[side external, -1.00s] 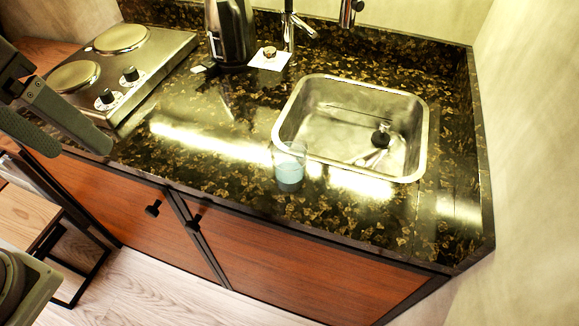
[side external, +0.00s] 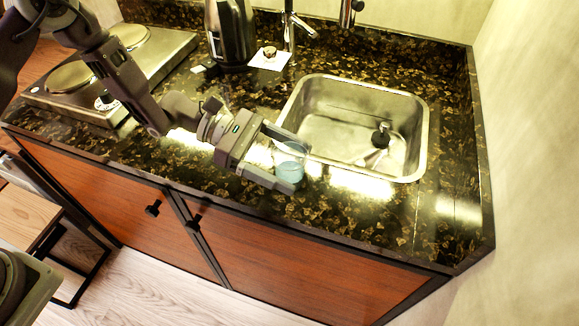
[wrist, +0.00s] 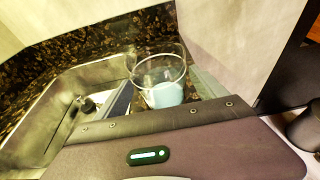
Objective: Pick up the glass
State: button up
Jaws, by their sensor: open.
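The glass (side external: 290,163) is a clear tumbler with pale blue in its lower part. It stands upright on the dark speckled counter at the front left corner of the sink. My gripper (side external: 298,167) is open, with one finger on the sink side of the glass and the other on the front side. The glass also shows in the wrist view (wrist: 163,85), between the two fingers, just beyond the palm. Whether either finger touches it I cannot tell. Part of its lower side is hidden by the front finger in the side view.
The steel sink (side external: 420,135) is just right of the glass, with a dark stopper (side external: 381,136) in it. A faucet (side external: 289,35), a kettle (side external: 230,35) and a white card (side external: 270,60) are behind. A hotplate (side external: 165,55) is at left. The counter's front edge is close.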

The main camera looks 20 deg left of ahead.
aim_at(304, 170)
jog(key=x, duration=0.3)
jog(key=shift+s+d+r, duration=0.1)
jog(key=shift+s+r, duration=0.05)
grip_shut()
jog(key=shift+r, duration=0.1)
